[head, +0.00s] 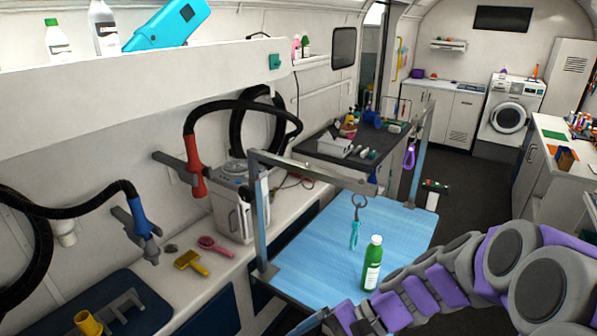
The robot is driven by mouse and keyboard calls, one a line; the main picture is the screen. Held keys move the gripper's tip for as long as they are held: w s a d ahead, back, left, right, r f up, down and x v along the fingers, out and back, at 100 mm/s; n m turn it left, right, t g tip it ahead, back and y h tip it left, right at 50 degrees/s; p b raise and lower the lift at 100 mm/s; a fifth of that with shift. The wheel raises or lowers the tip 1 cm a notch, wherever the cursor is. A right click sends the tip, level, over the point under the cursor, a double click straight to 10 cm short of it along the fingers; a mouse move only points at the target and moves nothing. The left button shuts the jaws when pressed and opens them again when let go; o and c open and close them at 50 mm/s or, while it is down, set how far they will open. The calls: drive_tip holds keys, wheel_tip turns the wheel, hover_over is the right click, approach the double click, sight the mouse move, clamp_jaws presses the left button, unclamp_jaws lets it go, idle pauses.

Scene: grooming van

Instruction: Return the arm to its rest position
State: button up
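My arm, with grey and purple links, reaches in from the right edge of the head view and runs down to the left along the bottom. The arm crosses in front of the near right part of the blue grooming table (322,248). A green bottle with a white label (373,264) stands upright on this table, close behind the arm in the picture.
A metal frame (262,215) rises from the table, with a teal-handled tool (355,228) at its middle. A counter on the left holds a pink brush (214,246) and a yellow brush (190,262).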

drive_tip(key=s+d+n+h, duration=0.3)
drive_tip(key=s+d+h, duration=0.2)
drive_tip(key=s, duration=0.3)
drive_tip(key=s+d+r+n+t+h, duration=0.1)
drive_tip(key=s+d+n+h, duration=0.3)
drive_tip(key=s+d+h, duration=0.2)
drive_tip(key=s, duration=0.2)
drive_tip(key=shift+s, duration=0.3)
